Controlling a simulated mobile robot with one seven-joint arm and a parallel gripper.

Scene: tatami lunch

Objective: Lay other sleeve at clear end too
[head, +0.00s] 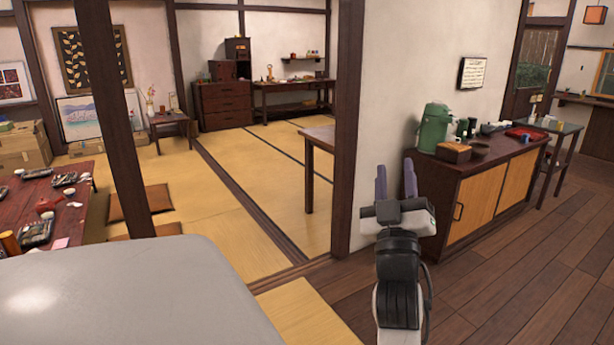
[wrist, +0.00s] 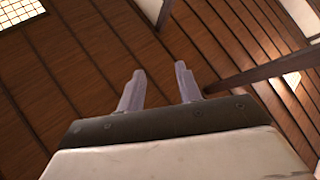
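No sleeve can be made out for certain in either view. A low red-brown table (head: 22,196) stands at the far left of the head view, set with dark trays (head: 36,232), a red teapot (head: 46,205) and pale cups. A small pink flat piece (head: 61,243) lies near its front edge; I cannot tell what it is. My gripper (head: 395,178) is raised right of centre, far from that table, with its two fingers apart and nothing between them. The wrist view also shows the gripper (wrist: 160,72) open and empty, over a blurred view of wooden boards.
A sideboard (head: 435,200) with a green flask (head: 434,127) and boxes stands right of my gripper. A wooden post (head: 345,130) and wall end stand just left of it. Floor cushions (head: 158,197) lie by the low table. The wooden floor (head: 520,270) at right is clear.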

